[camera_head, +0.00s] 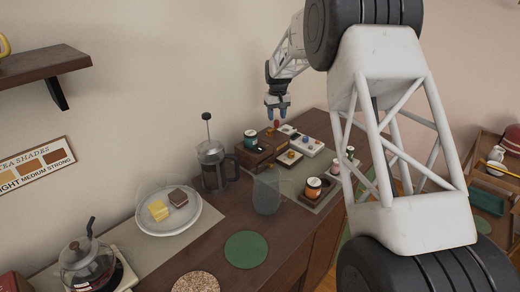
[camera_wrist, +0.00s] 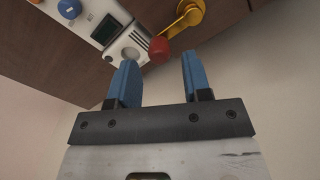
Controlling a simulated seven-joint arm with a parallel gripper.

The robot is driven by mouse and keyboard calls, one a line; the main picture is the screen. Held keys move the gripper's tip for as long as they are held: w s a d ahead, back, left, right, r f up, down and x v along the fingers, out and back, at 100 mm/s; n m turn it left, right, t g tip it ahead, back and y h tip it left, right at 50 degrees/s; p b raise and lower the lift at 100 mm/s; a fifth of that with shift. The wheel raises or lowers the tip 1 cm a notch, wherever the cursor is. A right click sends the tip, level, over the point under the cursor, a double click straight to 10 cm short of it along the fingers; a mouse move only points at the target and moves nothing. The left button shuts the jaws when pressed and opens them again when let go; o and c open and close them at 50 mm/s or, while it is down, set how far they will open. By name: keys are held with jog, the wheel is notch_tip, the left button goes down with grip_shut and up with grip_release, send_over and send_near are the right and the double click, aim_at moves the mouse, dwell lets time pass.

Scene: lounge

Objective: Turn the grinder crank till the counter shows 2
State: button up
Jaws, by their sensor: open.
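The yellow crank (camera_wrist: 186,17) with its red knob (camera_wrist: 158,50) shows at the top of the wrist view, beside a white panel (camera_wrist: 127,45). A small dark window (camera_wrist: 106,30), perhaps the counter, sits on a white panel; I can read no number. In the head view the red knob (camera_head: 276,123) is just below my gripper, near the wooden box (camera_head: 250,158). My gripper (camera_head: 277,114) is open and empty. In the wrist view its blue fingers (camera_wrist: 160,58) stand apart, with the knob showing between and beyond their tips. I cannot tell whether they touch it.
A French press (camera_head: 213,165), a plate (camera_head: 168,222) with two squares, a glass jug (camera_head: 266,192) and a green disc (camera_head: 246,249) stand to the left and front. Small jars (camera_head: 313,188) stand to the right. A blue dial (camera_wrist: 68,8) is near the window.

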jog(key=shift+r, duration=2.65)
jog(key=shift+s, duration=0.1)
jog(key=shift+s+r, duration=0.25)
jog(key=s+d+r+m, duration=0.15)
jog(key=s+r, duration=0.25)
jog(key=s, duration=0.6)
jog(key=s+d+r+t, duration=0.15)
jog(key=s+r, duration=0.25)
jog(key=s, duration=0.6)
jog(key=s+d+r, duration=0.2)
jog(key=s+r, duration=0.3)
jog(key=s, duration=0.5)
jog(key=s+d+f+m, duration=0.1)
jog(key=s+f, duration=0.2)
jog(key=s, duration=1.4)
jog(key=s+f+t, duration=0.1)
jog(key=s+f, duration=0.3)
jog(key=s, duration=1.3)
jog(key=shift+s+d+f+m, duration=0.2)
jog(key=shift+s+d+m, duration=0.15)
jog(key=shift+d, duration=0.05)
